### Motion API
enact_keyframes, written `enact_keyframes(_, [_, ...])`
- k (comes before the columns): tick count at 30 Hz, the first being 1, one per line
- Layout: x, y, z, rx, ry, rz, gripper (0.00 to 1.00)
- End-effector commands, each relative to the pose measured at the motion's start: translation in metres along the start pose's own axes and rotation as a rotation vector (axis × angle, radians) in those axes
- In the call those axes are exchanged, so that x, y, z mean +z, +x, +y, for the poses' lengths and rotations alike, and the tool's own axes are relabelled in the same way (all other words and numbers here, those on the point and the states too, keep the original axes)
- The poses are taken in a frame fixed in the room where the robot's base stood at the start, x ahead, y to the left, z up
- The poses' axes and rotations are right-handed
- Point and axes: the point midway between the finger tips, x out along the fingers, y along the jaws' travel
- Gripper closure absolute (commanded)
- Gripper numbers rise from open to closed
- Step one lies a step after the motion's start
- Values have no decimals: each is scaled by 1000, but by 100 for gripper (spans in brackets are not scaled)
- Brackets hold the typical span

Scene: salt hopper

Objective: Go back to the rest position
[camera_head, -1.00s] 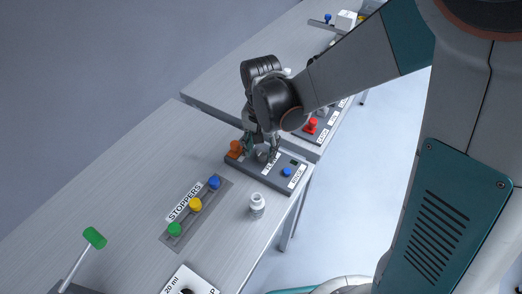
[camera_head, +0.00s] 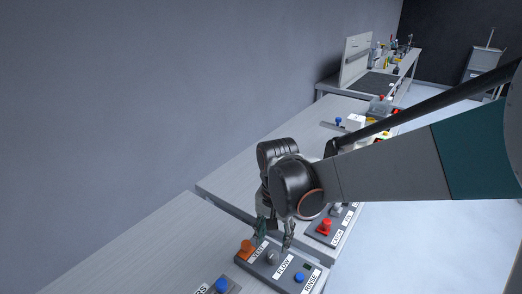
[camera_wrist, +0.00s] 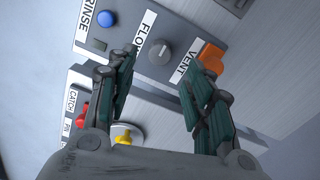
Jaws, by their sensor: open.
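My gripper (camera_head: 274,238) is open and empty above the grey control panel (camera_head: 246,261) in the head view. In the wrist view my gripper (camera_wrist: 154,88) shows its two green-padded fingers spread apart. The grey FLOW knob (camera_wrist: 160,52) lies beyond the gap between them, and nothing is held. The same knob (camera_head: 272,258) shows just below the fingers in the head view. The orange VENT part (camera_wrist: 211,57) is close past one finger in the wrist view. The blue RINSE button (camera_wrist: 107,18) is at the upper left there.
A second panel with a red button (camera_head: 324,226) stands beside my gripper to the right. A blue stopper (camera_head: 221,285) shows at the bottom edge. A farther table (camera_head: 373,84) holds a board and bottles. Floor at right is clear.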

Motion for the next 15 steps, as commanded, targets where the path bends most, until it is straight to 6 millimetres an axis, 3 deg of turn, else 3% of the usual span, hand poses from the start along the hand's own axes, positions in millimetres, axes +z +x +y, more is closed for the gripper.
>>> enact_keyframes(4, [-10,-17,12,-39,5,49,53])
enact_keyframes(15, [8,-71,80,-126,-142,223,53])
